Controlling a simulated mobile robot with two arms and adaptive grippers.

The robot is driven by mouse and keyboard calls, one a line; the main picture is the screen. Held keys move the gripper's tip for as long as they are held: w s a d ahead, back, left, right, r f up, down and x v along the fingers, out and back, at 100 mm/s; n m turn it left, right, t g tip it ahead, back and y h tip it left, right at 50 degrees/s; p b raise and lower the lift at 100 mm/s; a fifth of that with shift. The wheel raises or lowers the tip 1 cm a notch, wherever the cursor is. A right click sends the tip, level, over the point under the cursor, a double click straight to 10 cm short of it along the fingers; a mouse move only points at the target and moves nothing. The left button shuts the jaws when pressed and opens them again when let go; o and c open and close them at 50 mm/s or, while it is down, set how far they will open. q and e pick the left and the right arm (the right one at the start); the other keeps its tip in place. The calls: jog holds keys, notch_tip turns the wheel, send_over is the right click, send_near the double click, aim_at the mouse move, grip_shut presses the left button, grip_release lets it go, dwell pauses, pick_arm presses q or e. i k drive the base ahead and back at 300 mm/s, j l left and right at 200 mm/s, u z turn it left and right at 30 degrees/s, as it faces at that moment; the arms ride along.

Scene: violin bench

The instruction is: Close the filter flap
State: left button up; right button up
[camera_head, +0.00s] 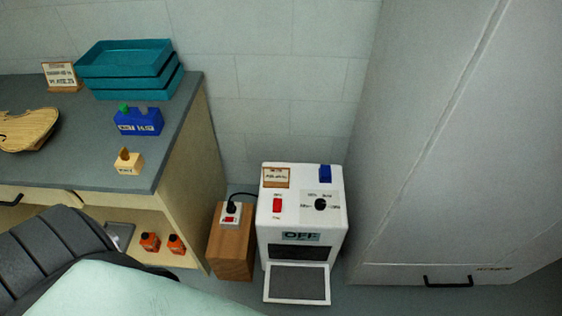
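A white box-shaped machine (268,222) stands on the floor between the bench and a tall grey cabinet. Its filter flap (298,283), a white frame with a dark grey panel, is open. It is folded down and out from the lower front, below a dark opening (297,252). The display (300,236) above the opening reads OFF. The top carries a red switch (277,205), a black knob (320,205) and a blue part (325,173). Neither of my grippers is in view.
A wooden block (231,253) with a plugged-in socket (231,215) stands left of the machine. The tall cabinet (450,150) is close on the right. The bench (85,155) holds teal trays (128,65) and a violin body (27,128). Orange bottles (150,242) sit below.

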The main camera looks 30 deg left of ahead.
aim_at(297, 284)
jog(key=u, duration=0.75)
